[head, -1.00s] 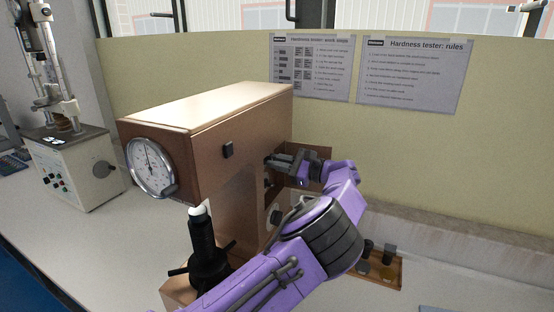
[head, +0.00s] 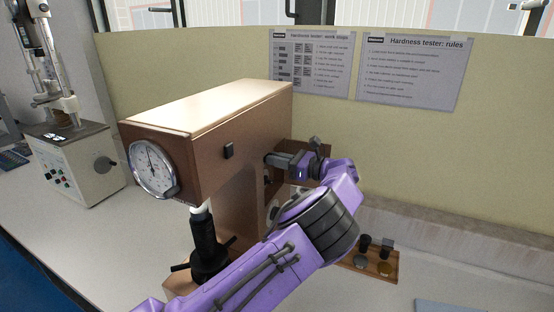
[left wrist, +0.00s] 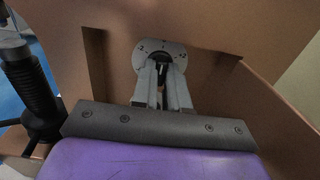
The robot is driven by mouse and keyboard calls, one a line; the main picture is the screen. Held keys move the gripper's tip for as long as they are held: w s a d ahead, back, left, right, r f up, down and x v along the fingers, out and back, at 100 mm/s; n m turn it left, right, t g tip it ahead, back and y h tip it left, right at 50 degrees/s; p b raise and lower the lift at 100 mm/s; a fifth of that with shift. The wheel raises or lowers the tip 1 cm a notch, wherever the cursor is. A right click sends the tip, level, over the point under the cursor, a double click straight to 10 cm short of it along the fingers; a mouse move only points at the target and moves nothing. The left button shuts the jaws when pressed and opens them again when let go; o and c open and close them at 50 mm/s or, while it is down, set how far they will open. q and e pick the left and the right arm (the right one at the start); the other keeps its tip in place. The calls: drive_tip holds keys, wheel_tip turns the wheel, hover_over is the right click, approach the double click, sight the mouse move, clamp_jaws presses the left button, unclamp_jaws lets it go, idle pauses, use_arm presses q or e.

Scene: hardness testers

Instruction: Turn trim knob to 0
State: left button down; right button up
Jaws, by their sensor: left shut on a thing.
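The brown hardness tester (head: 240,140) stands on the bench with a round dial gauge (head: 153,168) on its front. In the left wrist view the trim knob's round grey plate (left wrist: 161,55) with small dark marks sits on the tester's side. My left gripper (head: 276,160) reaches the tester's side from the right; it also shows in the left wrist view (left wrist: 160,78). Its fingers are shut on the dark knob (left wrist: 158,68) in the middle of the plate. My right gripper is not in view.
A black spindle (head: 206,240) with handles stands under the tester's head. A wooden tray (head: 384,266) with several small pieces lies at the right. Another tester (head: 85,165) stands at the left. A partition with two posters (head: 415,72) closes the back.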

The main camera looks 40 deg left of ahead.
use_arm(q)
drive_tip(key=shift+f, duration=0.45)
drive_tip(key=c, duration=1.1)
unclamp_jaws()
drive_tip(key=shift+c, duration=0.2)
drive_tip(key=shift+w+r, duration=0.1)
drive_tip(key=shift+r, duration=0.05)
drive_tip(key=shift+d, duration=0.1)
drive_tip(key=b+v, duration=0.5)
drive_tip(key=v, duration=0.5)
drive_tip(key=shift+d, duration=0.25)
